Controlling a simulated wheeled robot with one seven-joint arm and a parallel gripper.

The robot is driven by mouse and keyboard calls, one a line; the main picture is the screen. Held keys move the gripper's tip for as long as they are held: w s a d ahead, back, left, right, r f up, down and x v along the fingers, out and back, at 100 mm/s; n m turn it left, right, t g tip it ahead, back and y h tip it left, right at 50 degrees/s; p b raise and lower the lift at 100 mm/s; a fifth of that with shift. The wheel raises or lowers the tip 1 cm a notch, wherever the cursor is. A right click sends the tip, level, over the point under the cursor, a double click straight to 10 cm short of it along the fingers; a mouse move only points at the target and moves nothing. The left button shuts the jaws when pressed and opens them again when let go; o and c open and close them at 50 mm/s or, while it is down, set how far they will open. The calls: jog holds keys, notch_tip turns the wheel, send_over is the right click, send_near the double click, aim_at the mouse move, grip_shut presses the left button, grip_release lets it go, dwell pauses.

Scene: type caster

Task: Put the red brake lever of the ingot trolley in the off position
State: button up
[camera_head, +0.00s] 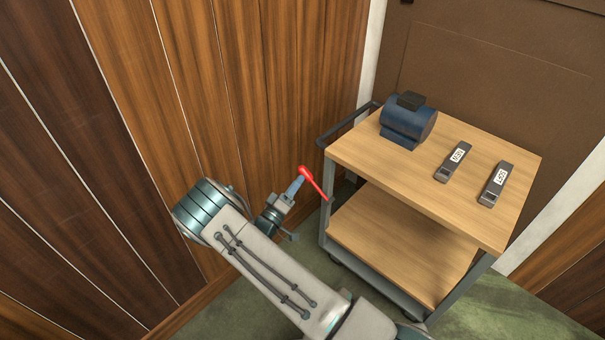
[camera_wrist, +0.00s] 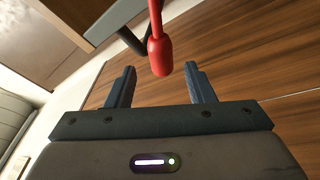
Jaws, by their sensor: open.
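The ingot trolley (camera_head: 345,152) stands at the right in the head view, with a wooden top and a lower shelf. Its red brake lever (camera_head: 313,183) shows at the trolley's left side, with a thick rounded end. The lever also hangs into the top middle of the wrist view (camera_wrist: 160,52). My gripper (camera_head: 297,187) is at the lever's thick end in the head view. In the wrist view my gripper (camera_wrist: 162,85) is open, and the lever's end lies between and just beyond the two fingertips. I cannot tell whether a finger touches it.
A wood-panelled wall (camera_head: 290,90) stands close behind my gripper. A brown door (camera_head: 480,70) is behind the trolley. Green floor (camera_head: 480,315) shows at the front.

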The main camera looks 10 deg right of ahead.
jog(key=v, duration=0.8)
jog(key=shift+p, duration=0.4)
jog(key=shift+s+f, duration=0.1)
jog(key=s+d+r+m+g+y+p, duration=0.15)
jog(key=s+d+r+g+p, duration=0.3)
jog(key=r, duration=0.45)
jog(key=s+d+r+m+g+p, duration=0.2)
jog(key=d+r+m+g+p, duration=0.15)
jog(key=d+r+g, duration=0.5)
jog(key=s+d+r+m+g+p, duration=0.1)
jog(key=s+d+r+g+p, duration=0.25)
jog(key=r, duration=0.75)
jog(key=s+a+r+t+y+p, duration=0.1)
jog(key=s+r+y+p, duration=0.5)
jog(key=r, duration=0.6)
jog(key=s+r+n+t+y+p, duration=0.1)
jog(key=s+r+y+p, duration=0.5)
jog(key=r, duration=0.7)
jog(key=s+t+p, duration=0.1)
jog(key=s+p, duration=0.1)
jog(key=s, duration=0.1)
jog(key=shift+s+a+n, duration=0.3)
jog(key=shift+s+a, duration=0.05)
jog(key=shift+a, duration=0.05)
